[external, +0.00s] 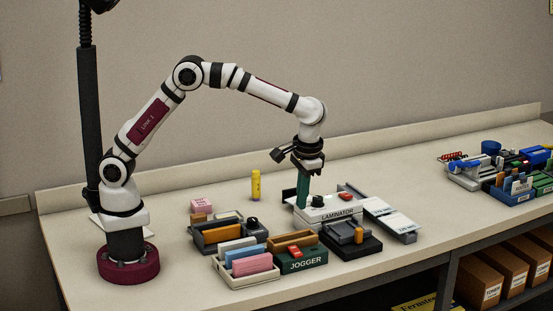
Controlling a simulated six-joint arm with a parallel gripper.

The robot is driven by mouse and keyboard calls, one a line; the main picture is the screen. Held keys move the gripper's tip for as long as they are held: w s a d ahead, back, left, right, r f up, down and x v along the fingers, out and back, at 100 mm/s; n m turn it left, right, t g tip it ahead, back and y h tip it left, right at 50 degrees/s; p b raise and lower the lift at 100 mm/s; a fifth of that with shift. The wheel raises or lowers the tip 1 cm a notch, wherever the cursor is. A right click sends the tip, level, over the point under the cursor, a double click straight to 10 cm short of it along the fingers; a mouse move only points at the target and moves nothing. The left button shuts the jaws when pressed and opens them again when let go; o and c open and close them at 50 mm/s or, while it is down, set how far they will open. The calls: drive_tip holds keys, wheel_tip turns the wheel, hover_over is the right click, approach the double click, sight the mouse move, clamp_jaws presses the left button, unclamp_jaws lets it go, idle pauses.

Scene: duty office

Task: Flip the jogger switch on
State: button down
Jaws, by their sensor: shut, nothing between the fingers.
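The jogger (303,262) is a dark green box with its name in white on the front, near the front edge of the table. A small red switch (294,251) sits on its top left part; its on or off position is too small to tell. I cannot tell whether the fingertips touch anything.
The laminator has a black knob and a red switch. A black device (351,246) with an orange part stands right of the jogger. A tray of coloured blocks (246,279) is left of it. A yellow cylinder (256,185) stands behind. The table's right middle is clear.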

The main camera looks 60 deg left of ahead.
sight(293, 247)
drive_tip(key=shift+d+r, duration=0.1)
drive_tip(key=shift+r, duration=0.45)
drive_tip(key=shift+a, duration=0.7)
drive_tip(key=f, duration=0.4)
drive_tip(key=a+f, duration=0.1)
drive_tip(key=f, duration=0.4)
drive_tip(key=a+f, duration=0.1)
drive_tip(key=f, duration=0.3)
drive_tip(key=shift+a+f, duration=0.2)
drive_tip(key=shift+f, duration=0.2)
